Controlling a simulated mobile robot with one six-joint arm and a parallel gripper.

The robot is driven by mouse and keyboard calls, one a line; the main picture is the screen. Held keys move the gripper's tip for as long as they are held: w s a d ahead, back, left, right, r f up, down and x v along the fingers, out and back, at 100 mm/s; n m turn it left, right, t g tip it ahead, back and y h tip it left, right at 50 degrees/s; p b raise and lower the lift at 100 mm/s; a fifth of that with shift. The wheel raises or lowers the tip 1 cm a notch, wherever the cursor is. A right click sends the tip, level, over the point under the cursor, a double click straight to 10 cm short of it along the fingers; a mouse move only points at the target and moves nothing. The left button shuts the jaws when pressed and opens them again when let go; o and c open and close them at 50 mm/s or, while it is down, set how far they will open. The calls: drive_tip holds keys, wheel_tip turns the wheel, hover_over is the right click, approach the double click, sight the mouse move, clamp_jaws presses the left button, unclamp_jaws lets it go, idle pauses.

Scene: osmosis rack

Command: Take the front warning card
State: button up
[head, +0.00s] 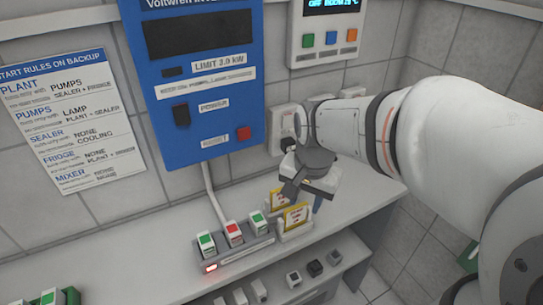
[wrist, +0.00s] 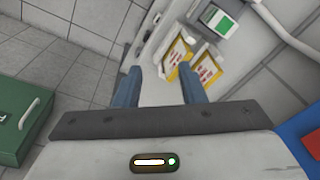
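Two yellow-edged warning cards with red print stand upright in a pale holder on the counter. The front warning card (head: 297,216) is farther from the wall; the rear card (head: 275,200) is close behind it. My gripper (head: 304,193) is just above and behind the cards in the head view, partly overlapping the rear one. Its blue fingers (wrist: 160,70) are apart with nothing gripped between them.
A strip of red and green switch blocks (head: 234,233) stands left of the cards. A blue inverter box (head: 196,85) and sockets (head: 283,128) are on the wall behind. A green case (wrist: 25,118) is on the floor.

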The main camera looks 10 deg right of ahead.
sight(296, 207)
drive_tip(key=w+f+m, duration=0.1)
drive_tip(key=w+m, duration=0.1)
drive_tip(key=w+f+m+g, duration=0.1)
drive_tip(key=w+m, duration=0.1)
drive_tip(key=w+f+m+b, duration=0.1)
drive_tip(key=w+f+m, duration=0.1)
drive_tip(key=shift+w+a+f, duration=0.1)
drive_tip(key=shift+w+a, duration=0.05)
drive_tip(key=shift+w, duration=0.15)
drive_tip(key=shift+w+f+m, duration=0.2)
drive_tip(key=shift+m, duration=0.3)
drive_tip(key=f, duration=0.7)
drive_tip(key=shift+s+d+f, duration=0.2)
drive_tip(key=shift+f, duration=0.1)
drive_tip(key=shift+c, duration=0.3)
clamp_jaws()
